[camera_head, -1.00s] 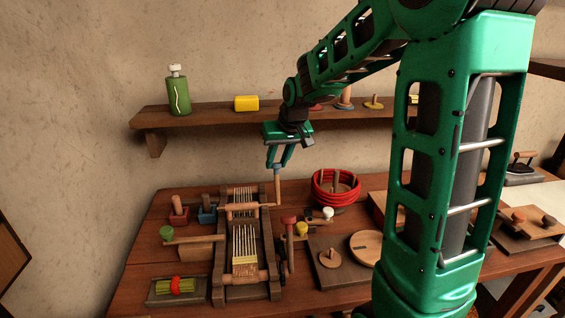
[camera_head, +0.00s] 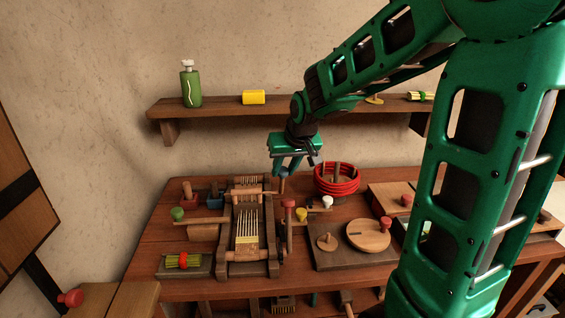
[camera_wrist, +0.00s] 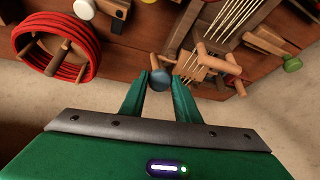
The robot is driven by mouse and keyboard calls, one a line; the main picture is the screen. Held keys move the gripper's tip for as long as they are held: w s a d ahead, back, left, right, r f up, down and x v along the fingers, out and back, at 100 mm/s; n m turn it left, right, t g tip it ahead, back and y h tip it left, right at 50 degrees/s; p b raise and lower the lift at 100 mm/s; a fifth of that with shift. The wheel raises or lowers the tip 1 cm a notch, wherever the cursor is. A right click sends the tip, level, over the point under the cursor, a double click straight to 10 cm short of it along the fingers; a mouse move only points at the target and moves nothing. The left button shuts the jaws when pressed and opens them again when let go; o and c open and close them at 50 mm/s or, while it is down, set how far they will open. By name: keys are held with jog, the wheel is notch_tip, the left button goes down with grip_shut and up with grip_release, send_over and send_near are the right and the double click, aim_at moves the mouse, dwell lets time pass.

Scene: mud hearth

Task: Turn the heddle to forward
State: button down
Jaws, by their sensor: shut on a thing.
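The small wooden loom (camera_head: 227,258) stands on the table with pale warp threads along it. Its heddle bar (camera_head: 247,196) crosses near the loom's far end. At the right end of the bar is a short handle with a blue knob (camera_head: 283,173); the handle seems to lean toward the wall. My gripper (camera_head: 283,168) comes down from above and is shut on the blue knob. In the wrist view the knob (camera_wrist: 160,80) sits between the two green fingertips. The fingers hide part of the handle in the head view.
A shelf (camera_head: 220,103) with a green bottle (camera_head: 190,85) runs along the wall behind. A dark board (camera_head: 350,258) with round wooden pieces lies right of the loom.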

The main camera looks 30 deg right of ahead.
jog(key=shift+s+a+f, duration=0.5)
jog(key=shift+s+f, duration=0.15)
jog(key=shift+s, duration=0.2)
jog(key=c, duration=1.4)
grip_release()
jog(key=shift+a, duration=0.1)
jog(key=shift+d+r, duration=0.15)
jog(key=shift+d, duration=0.05)
jog(key=shift+r, duration=0.4)
jog(key=v, duration=0.9)
jog(key=shift+s+r, duration=0.3)
